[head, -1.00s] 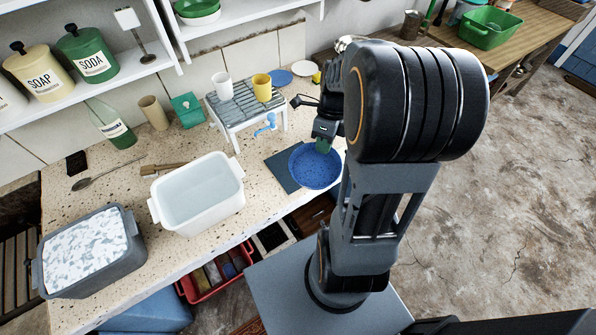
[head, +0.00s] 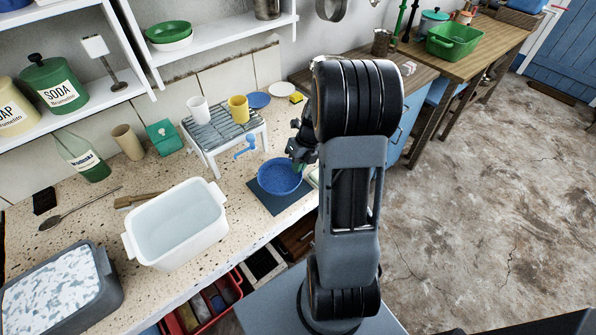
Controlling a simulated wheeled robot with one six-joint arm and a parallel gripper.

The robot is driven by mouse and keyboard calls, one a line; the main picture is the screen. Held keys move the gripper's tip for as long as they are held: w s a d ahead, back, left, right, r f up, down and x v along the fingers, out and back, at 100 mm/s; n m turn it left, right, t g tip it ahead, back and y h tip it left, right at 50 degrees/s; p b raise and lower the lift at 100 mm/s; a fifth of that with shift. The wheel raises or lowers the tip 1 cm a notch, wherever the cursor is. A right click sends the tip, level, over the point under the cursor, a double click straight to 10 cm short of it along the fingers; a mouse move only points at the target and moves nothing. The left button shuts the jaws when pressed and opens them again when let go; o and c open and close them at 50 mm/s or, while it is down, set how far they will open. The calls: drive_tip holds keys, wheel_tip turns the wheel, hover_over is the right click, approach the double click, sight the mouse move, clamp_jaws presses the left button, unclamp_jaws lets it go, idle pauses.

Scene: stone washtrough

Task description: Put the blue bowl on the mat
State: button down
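The blue bowl (head: 279,178) is upright over the dark blue mat (head: 266,203) near the front edge of the speckled counter. The mat shows in front of the bowl and to its right. I cannot tell whether the bowl touches the mat or hangs slightly above it. My gripper (head: 298,165) is at the bowl's right rim, its green fingertips on the rim. It appears shut on the rim, though my arm partly hides it.
A white rack (head: 207,137) with a white cup (head: 198,109) and a yellow cup (head: 238,108) stands behind the bowl. A white tub (head: 177,225) is at left. Speckled counter is free between tub and mat.

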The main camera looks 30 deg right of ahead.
drive_tip(key=shift+w+d+f, duration=0.15)
drive_tip(key=shift+w+f, duration=0.7)
drive_tip(key=shift+f, duration=1.7)
drive_tip(key=shift+f, duration=0.1)
drive_tip(key=c, duration=1.4)
unclamp_jaws()
drive_tip(key=shift+o, duration=0.2)
